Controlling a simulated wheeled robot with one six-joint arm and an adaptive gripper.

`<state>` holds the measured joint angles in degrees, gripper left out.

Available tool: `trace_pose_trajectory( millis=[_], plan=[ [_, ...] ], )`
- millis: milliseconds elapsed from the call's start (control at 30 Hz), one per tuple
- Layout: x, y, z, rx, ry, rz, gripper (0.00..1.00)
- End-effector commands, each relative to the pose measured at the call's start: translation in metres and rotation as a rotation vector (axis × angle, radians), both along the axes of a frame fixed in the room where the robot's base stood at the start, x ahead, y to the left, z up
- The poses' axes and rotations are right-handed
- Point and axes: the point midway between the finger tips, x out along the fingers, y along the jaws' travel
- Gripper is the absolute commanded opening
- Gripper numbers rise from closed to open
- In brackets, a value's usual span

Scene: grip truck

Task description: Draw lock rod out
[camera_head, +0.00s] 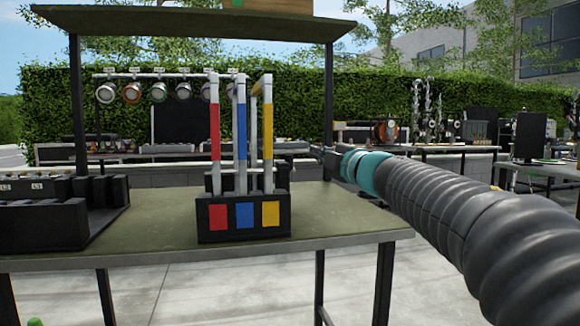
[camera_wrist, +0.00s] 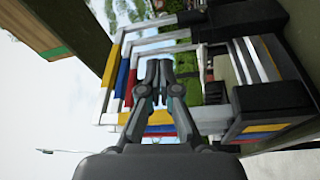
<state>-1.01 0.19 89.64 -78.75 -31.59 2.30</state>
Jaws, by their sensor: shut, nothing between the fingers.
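Rods stand upright in a black holder (camera_head: 278,203) on the table: white with a red band (camera_head: 214,130), a blue band (camera_head: 241,120) and a yellow band (camera_head: 267,130). I cannot tell which is the lock rod. The holder's front has red, blue and yellow squares. My gripper (camera_head: 333,160) is right of the rods, small and partly hidden by my arm in the head view. In the wrist view my gripper (camera_wrist: 159,64) is shut and empty, its tips overlapping the tilted rods; the yellow (camera_wrist: 111,65), blue (camera_wrist: 122,75) and red (camera_wrist: 131,85) bands show beside it. Contact is unclear.
The green-topped table (camera_head: 345,215) has bare room right of the holder. Black trays (camera_head: 45,225) with labelled parts sit at the left. Table posts (camera_head: 329,95) hold a roof overhead.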

Motion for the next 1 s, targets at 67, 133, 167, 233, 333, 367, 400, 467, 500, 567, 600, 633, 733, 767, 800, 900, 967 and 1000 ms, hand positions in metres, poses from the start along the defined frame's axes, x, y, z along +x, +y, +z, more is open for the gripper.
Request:
trace_pose_trajectory(
  millis=[67, 133, 167, 233, 333, 367, 400, 467, 500, 567, 600, 633, 733, 767, 800, 900, 967, 1000],
  plan=[
    [0.01, 0.02, -0.01, -0.093, -0.027, 0.099, 0.0],
    [0.013, 0.033, -0.016, -0.153, -0.04, 0.164, 0.0],
    [0.014, 0.036, -0.019, -0.174, -0.043, 0.185, 0.0],
    [0.014, 0.042, -0.023, -0.207, -0.048, 0.22, 0.0],
    [0.015, 0.046, -0.026, -0.228, -0.05, 0.242, 0.0],
    [0.015, 0.046, -0.026, -0.23, -0.051, 0.243, 0.0],
    [0.015, 0.046, -0.026, -0.23, -0.051, 0.244, 0.0],
    [0.014, 0.046, -0.026, -0.229, -0.05, 0.243, 0.0],
    [0.014, 0.046, -0.026, -0.229, -0.05, 0.243, 0.0],
    [0.014, 0.046, -0.026, -0.228, -0.051, 0.242, 0.0],
    [0.014, 0.046, -0.026, -0.228, -0.05, 0.242, 0.0],
    [0.015, 0.046, -0.026, -0.228, -0.05, 0.242, 0.0],
    [0.018, 0.049, -0.026, -0.228, -0.05, 0.242, 0.0],
    [0.019, 0.051, -0.026, -0.228, -0.05, 0.242, 0.0],
    [0.022, 0.054, -0.026, -0.228, -0.05, 0.243, 0.0],
    [0.032, 0.065, -0.026, -0.226, -0.05, 0.244, 0.0],
    [0.04, 0.073, -0.026, -0.226, -0.048, 0.244, 0.0],
    [0.045, 0.079, -0.026, -0.227, -0.05, 0.244, 0.0]
  ],
)
